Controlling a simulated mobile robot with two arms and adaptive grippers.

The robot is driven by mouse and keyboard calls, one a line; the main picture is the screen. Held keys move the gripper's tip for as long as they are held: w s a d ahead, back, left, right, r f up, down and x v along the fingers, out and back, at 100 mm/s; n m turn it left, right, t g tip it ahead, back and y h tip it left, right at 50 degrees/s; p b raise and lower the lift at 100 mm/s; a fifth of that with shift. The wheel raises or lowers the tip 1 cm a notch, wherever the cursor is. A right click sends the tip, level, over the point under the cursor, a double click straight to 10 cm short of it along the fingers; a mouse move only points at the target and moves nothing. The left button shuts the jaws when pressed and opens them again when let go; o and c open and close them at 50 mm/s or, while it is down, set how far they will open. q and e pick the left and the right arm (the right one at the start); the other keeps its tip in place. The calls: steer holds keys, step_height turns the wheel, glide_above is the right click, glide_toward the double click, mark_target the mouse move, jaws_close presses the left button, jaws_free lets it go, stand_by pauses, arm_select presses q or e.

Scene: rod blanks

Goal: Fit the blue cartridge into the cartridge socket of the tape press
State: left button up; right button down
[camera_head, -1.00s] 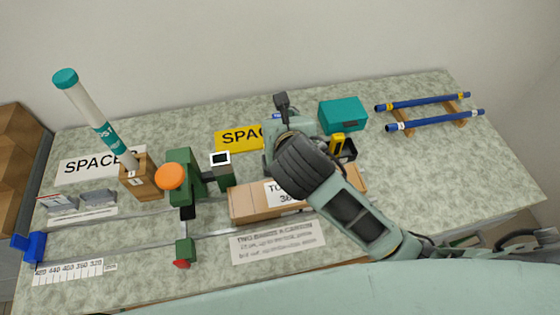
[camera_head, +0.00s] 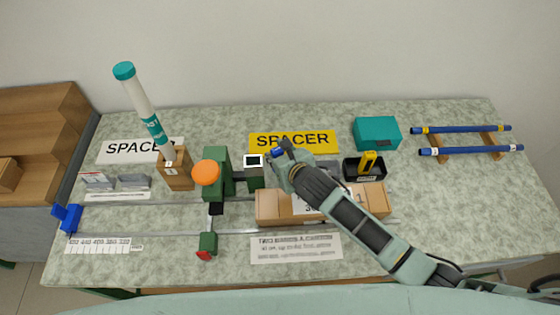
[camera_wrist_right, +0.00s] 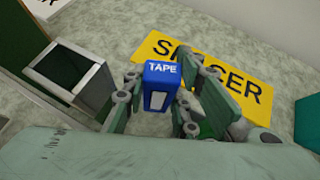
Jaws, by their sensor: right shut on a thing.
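The blue cartridge (camera_head: 285,147), labelled TAPE, is held in my right gripper (camera_head: 279,155). In the right wrist view the cartridge (camera_wrist_right: 158,84) stands between the two fingers of the right gripper (camera_wrist_right: 160,90), with a white panel on its near face. The tape press (camera_head: 221,172) is green with an orange knob. Its cartridge socket (camera_head: 253,161) is a square, pale-rimmed opening on its right side. In the right wrist view the socket (camera_wrist_right: 96,88) looks empty and lies left of the cartridge, apart from it. My left gripper is out of view.
A yellow SPACER label (camera_head: 320,140) lies behind the gripper. A cardboard box (camera_head: 270,206) lies in front of it, near the arm. A black tray (camera_head: 352,172) with a yellow tool, a teal box (camera_head: 377,133) and blue rods (camera_head: 465,150) on wooden rests stand to the right.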

steer(key=shift+f, duration=1.65)
steer(key=shift+f, duration=0.15)
steer(key=c, duration=1.7)
jaws_free()
